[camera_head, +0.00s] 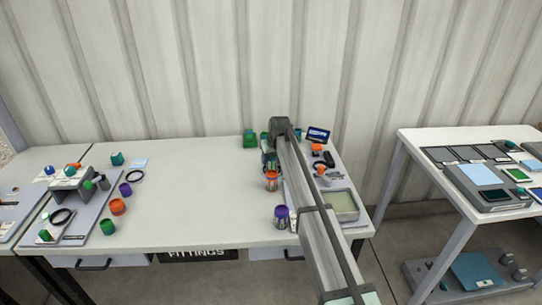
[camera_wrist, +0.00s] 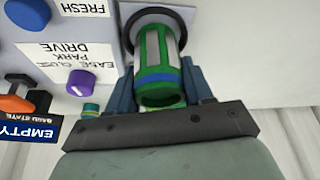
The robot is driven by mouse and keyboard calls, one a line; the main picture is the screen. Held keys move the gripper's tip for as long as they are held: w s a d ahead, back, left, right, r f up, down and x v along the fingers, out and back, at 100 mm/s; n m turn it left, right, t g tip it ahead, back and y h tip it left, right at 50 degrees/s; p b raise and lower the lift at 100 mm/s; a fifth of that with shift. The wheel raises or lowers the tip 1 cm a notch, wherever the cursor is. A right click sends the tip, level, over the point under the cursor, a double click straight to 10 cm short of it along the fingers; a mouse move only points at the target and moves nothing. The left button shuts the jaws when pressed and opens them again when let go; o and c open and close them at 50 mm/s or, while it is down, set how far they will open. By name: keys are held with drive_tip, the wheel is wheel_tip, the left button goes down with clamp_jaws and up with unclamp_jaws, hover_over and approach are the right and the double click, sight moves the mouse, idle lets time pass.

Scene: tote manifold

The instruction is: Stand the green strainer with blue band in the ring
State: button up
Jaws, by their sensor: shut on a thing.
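The green strainer with its blue band (camera_wrist: 158,77) is held between the two blue-grey fingers of my gripper (camera_wrist: 163,88). Its pale windows face the wrist camera, and its open round end is close to the gripper body. A dark ring (camera_wrist: 128,36) shows around or just behind the strainer's far end; I cannot tell whether the strainer is inside it or only over it. In the head view my gripper (camera_head: 270,160) is at the right part of the table, and my arm partly hides it and the strainer.
An orange-topped strainer (camera_head: 271,183) and a purple-topped one (camera_head: 281,216) stand just in front of my gripper. A green container (camera_head: 250,140) is behind it. A grey tray (camera_head: 342,219) lies right of my arm. Labelled knobs, including a purple one (camera_wrist: 81,82), sit beside the ring. The table's middle is clear.

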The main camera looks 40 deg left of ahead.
drive_tip(key=o, duration=1.2)
